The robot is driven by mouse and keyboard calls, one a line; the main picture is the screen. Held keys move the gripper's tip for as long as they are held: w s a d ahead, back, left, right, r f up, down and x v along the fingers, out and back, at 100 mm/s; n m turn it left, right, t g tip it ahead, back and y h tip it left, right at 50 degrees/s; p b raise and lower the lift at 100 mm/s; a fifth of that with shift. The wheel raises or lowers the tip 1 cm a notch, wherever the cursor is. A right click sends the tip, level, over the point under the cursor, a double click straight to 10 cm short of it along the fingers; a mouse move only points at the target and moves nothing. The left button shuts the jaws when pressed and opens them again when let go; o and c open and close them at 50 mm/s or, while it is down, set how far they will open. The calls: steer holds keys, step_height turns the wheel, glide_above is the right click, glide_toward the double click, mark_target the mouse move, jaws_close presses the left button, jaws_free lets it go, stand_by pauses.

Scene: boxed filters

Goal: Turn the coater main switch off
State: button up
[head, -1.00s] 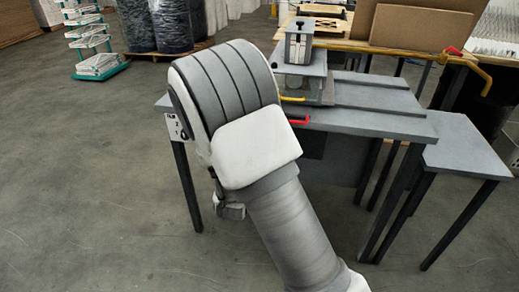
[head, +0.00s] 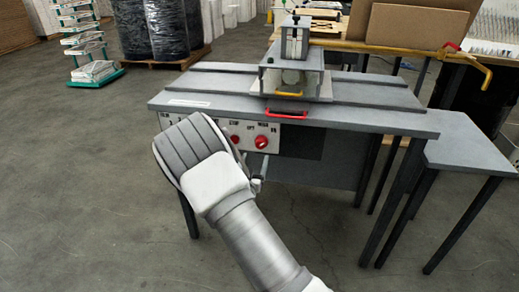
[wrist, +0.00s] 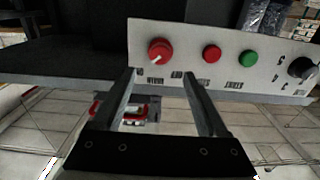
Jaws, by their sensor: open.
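The coater's control panel (head: 210,129) is on the front of the grey machine table. Its red rotary main switch (head: 262,142) is at the panel's right part in the head view. In the wrist view the panel appears upside down, with the red main switch (wrist: 160,51) at left and a white pointer mark on its lower left. Its lettering is too small to read surely. My gripper (wrist: 160,78) is open and empty. Its fingertips appear just below the switch, on either side of it, apart from it. In the head view my arm covers the panel's middle.
In the wrist view a red button (wrist: 212,53), a green button (wrist: 250,57) and a black knob (wrist: 302,68) sit beside the switch. A red handle (head: 286,114) juts from the table's front edge (head: 370,124) above the panel. Open floor lies left.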

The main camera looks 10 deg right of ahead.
mark_target(260, 145)
steer(key=b+x, duration=0.1)
steer(key=x, duration=0.7)
steer(key=shift+w+d, duration=0.1)
steer(key=shift+w, duration=0.1)
steer(key=c, duration=1.2)
